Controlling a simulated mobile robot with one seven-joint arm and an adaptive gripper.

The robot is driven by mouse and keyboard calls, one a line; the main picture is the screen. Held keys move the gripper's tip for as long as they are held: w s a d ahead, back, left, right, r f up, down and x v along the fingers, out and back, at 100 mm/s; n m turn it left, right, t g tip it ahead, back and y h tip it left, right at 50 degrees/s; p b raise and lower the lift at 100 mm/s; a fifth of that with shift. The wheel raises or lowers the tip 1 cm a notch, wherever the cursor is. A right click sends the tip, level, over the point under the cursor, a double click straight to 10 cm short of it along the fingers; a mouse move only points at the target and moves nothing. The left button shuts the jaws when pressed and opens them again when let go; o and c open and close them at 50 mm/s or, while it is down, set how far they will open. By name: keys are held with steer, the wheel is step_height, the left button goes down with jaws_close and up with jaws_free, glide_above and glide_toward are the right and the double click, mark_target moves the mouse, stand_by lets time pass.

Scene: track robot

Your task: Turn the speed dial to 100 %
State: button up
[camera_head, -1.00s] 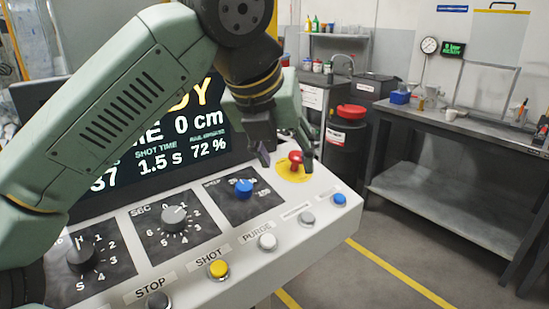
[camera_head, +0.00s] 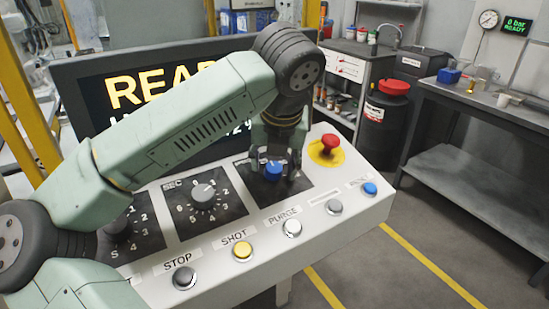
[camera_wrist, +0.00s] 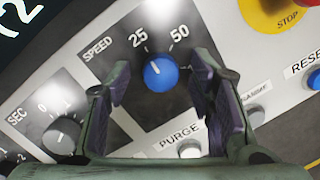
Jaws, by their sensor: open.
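The speed dial is a blue knob (camera_wrist: 160,73) on a dark panel labelled SPEED (camera_wrist: 95,52) in the wrist view, with 25 and 50 printed above it. A pale mark on the knob seems to point up and left, towards the 25; other numbers are hidden. In the head view the blue dial (camera_head: 273,171) sits on the right part of the console. My gripper (camera_head: 277,160) is over it. In the wrist view my gripper (camera_wrist: 164,80) is open, its fingers on either side of the knob, with gaps visible.
A red stop button (camera_head: 331,143) on a yellow disc stands right of the dial. The SEC dial (camera_head: 203,193) is to its left. A row of push buttons, including yellow SHOT (camera_head: 243,251), runs along the front. The screen (camera_head: 110,120) rises behind, partly covered by my arm.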

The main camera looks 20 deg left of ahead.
steer(key=shift+w+f, duration=0.1)
steer(key=shift+f, duration=0.15)
steer(key=c, duration=1.2)
steer(key=shift+o, duration=0.2)
